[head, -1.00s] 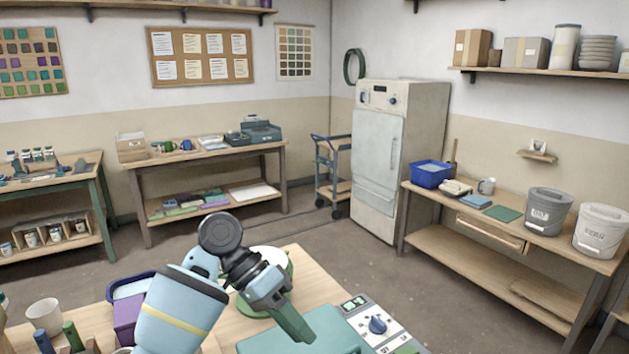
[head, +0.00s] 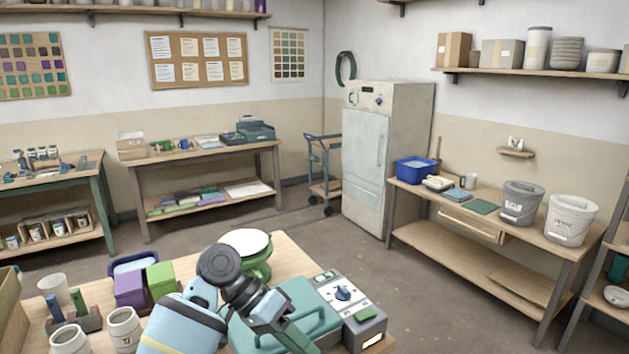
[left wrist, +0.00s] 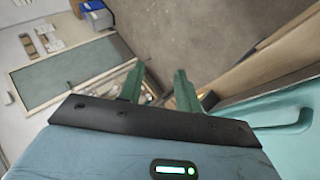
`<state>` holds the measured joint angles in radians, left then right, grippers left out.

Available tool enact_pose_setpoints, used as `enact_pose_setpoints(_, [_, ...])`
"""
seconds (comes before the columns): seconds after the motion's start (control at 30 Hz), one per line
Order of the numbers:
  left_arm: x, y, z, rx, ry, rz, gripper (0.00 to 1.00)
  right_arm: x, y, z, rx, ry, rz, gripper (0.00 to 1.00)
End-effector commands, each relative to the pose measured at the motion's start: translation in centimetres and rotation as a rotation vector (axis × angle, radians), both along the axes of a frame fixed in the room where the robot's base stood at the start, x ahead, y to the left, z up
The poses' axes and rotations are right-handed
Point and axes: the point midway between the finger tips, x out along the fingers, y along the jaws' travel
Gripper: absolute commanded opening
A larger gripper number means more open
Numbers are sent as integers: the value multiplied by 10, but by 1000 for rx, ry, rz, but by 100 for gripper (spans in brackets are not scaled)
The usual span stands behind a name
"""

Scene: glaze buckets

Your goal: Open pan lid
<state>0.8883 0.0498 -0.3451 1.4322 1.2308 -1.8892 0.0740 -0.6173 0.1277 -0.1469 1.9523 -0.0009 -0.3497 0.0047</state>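The teal lidded pan (head: 306,296) is at the front of the near table in the head view, beside a grey control panel. A bar-like handle (head: 322,327) runs along its front side. The lid looks down, but my arm hides part of it. My left gripper (head: 290,338) is over the pan's left front part, its green fingers pointing down and right. In the left wrist view my left gripper (left wrist: 158,88) has its fingers apart with nothing between them. A teal surface (left wrist: 295,150) with a bar shows right of the fingers there. My right gripper is not in view.
The control panel (head: 343,291) with a dark knob is right of the pan. A green pot with a white top (head: 246,241) stands behind. Purple (head: 130,290) and green (head: 161,278) containers and white jars (head: 124,328) crowd the left. The floor to the right is clear.

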Motion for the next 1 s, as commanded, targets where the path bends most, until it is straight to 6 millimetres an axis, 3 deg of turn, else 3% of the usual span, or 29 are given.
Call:
enact_pose_setpoints(0.27, [-2, 5, -96, -7, -21, 259, 34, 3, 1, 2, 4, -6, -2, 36])
enact_pose_setpoints(0.47, [-20, 27, -185, 36, -91, 501, 34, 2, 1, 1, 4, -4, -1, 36])
enact_pose_setpoints(0.7, [-68, 73, -271, 141, -236, 731, 34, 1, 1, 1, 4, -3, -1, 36])
enact_pose_setpoints(0.8, [-96, 95, -297, 196, -313, 797, 34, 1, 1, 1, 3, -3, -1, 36])
enact_pose_setpoints(1.0, [-162, 139, -327, 311, -492, 870, 34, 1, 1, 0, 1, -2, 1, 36])
